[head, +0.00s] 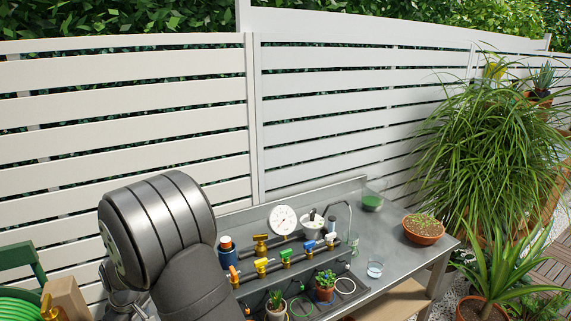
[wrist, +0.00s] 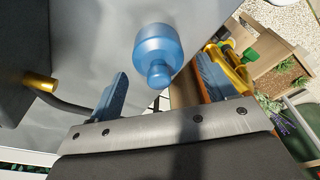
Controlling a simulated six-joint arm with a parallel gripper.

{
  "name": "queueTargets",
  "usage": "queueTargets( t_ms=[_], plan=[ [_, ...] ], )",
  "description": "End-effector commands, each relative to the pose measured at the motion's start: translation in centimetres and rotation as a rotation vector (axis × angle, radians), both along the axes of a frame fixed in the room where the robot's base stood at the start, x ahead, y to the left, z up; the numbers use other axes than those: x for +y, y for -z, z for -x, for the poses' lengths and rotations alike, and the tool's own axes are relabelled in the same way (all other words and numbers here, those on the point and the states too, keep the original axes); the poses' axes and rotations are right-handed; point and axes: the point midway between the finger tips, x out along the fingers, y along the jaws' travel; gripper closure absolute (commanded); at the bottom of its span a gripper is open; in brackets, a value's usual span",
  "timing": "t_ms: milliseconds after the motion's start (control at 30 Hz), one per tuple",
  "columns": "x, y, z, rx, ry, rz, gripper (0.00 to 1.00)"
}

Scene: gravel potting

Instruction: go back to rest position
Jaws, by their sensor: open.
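My gripper (wrist: 161,75) shows in the wrist view with its two blue fingers spread wide apart. It is open and nothing is clamped in it. A blue bottle-like object (wrist: 160,45) lies beyond and between the fingertips, with a visible gap to each finger. In the head view my arm fills the lower left and its gripper cannot be made out clearly.
The grey metal table (head: 390,252) holds a dark blue bottle (head: 227,259), a round gauge (head: 283,220), pipes with coloured valves (head: 262,266), small potted plants (head: 325,285), a clear cup (head: 375,267) and a terracotta bowl (head: 423,230). A white slatted fence (head: 330,110) stands behind.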

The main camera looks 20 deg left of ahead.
Motion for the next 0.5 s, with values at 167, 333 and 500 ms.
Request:
queueTargets(
  t_ms=[167,333,500],
  plan=[
    [0.0,-1.3,0.0,0.001,0.0,0.001,0.24],
    [0.0,-1.5,0.0,0.001,0.0,0.002,0.24],
    [0.0,-1.5,0.0,0.001,0.0,0.002,0.24]
  ],
)
